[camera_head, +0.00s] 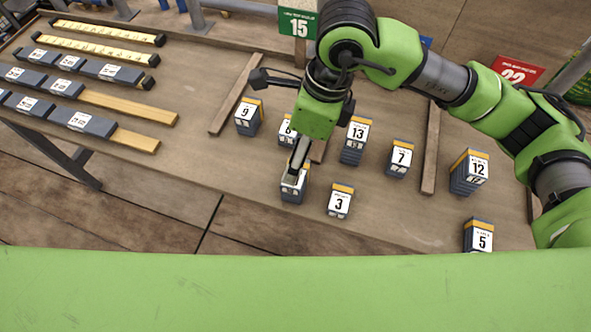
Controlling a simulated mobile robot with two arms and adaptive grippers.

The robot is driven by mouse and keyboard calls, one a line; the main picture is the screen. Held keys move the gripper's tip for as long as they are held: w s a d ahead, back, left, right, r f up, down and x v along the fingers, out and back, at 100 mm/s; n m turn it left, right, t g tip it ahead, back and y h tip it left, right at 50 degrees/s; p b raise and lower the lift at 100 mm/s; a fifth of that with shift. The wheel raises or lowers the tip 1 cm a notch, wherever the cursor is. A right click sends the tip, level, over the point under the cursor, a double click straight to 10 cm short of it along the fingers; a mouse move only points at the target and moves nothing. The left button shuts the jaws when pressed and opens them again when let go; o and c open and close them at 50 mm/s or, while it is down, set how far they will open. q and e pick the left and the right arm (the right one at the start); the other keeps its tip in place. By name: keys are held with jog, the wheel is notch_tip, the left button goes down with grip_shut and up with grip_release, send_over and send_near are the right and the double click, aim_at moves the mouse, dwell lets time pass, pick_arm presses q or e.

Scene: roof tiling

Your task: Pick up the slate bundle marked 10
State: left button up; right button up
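My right gripper (295,172) points down over a dark slate bundle (292,195) near the front edge of the table. The fingers cover most of this bundle's white label, so its number cannot be read. The fingertips overlap the bundle's top in this view. I cannot tell whether they are apart or closed on it, and it appears to stand on the table. No label reading 10 is legible. My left gripper is not in view.
Nearby stand bundles 9 (247,117), 13 (355,142), 7 (399,159), 3 (340,201), 12 (470,173) and 5 (478,236). Another bundle (286,134) is partly hidden behind the gripper. Wooden strips divide the table (215,160). Slates on battens (85,122) lie left.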

aim_at(290, 194)
jog(key=shift+w+d+f+h, duration=0.3)
jog(key=shift+w+d+f, duration=0.15)
jog(key=shift+d+f, duration=0.15)
jog(key=f, duration=0.2)
jog(key=f+p, duration=0.1)
jog(key=f, duration=0.1)
jog(key=a+f, duration=0.1)
jog(key=f, duration=0.2)
jog(key=shift+w+f+p, duration=0.1)
jog(key=shift+p, duration=0.25)
jog(key=shift+a+f, duration=0.15)
jog(key=shift+f, duration=0.15)
jog(key=f, duration=0.1)
jog(key=f+p, duration=0.2)
jog(key=shift+s+a+f, duration=0.25)
jog(key=shift+a, duration=0.05)
jog(key=shift+f, duration=0.55)
jog(key=shift+w+a+r, duration=0.1)
jog(key=c, duration=1.6)
